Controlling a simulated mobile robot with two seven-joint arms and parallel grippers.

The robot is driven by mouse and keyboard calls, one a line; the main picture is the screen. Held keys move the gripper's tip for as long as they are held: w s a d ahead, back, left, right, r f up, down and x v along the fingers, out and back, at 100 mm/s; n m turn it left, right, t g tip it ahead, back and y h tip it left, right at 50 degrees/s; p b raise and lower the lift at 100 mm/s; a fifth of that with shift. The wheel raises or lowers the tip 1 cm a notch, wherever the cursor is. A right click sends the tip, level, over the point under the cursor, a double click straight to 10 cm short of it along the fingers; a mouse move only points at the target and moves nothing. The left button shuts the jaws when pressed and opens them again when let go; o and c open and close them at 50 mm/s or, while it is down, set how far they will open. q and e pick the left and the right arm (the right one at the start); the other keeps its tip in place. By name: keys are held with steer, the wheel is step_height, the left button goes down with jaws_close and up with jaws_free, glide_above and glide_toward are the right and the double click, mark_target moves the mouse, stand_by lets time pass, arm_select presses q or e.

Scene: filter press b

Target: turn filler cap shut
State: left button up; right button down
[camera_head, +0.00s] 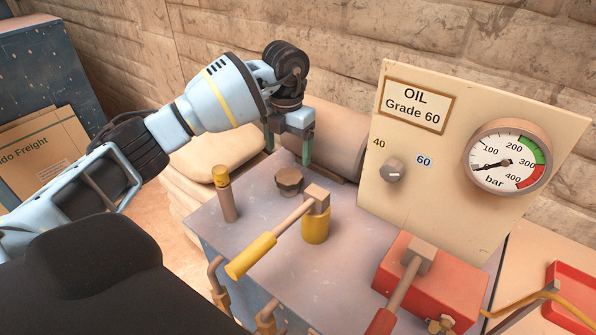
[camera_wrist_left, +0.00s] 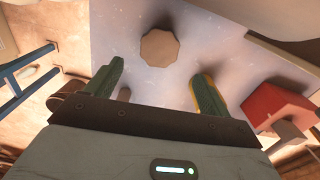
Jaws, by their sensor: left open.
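The filler cap (camera_head: 289,181) is a brown many-sided cap on the grey top of the press unit (camera_head: 262,200). It also shows in the left wrist view (camera_wrist_left: 160,47), lying ahead of the fingertips and roughly centred between them. My left gripper (camera_head: 288,150) is above and just behind the cap in the head view, fingers pointing down, apart and empty. In the left wrist view its two green fingers (camera_wrist_left: 158,72) are wide apart and do not touch the cap. My right gripper is not in view.
A yellow-handled lever (camera_head: 285,228) on a yellow post stands in front of the cap. A brown post with a yellow top (camera_head: 225,195) stands left. A cream panel (camera_head: 440,140) with knob and gauge (camera_head: 505,160) rises right. A red box (camera_head: 430,282) with a lever is front right.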

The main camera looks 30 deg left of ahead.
mark_target(287, 176)
arm_select(q)
steer(key=shift+s+a+f, duration=0.1)
steer(key=shift+f, duration=0.4)
step_height(287, 176, down, 6)
steer(key=shift+r, duration=0.2)
steer(key=shift+f, duration=0.6)
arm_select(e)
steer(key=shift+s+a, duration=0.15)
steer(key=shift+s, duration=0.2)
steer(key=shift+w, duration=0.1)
arm_select(q)
steer(key=shift+c, duration=0.7)
steer(key=c, duration=0.8)
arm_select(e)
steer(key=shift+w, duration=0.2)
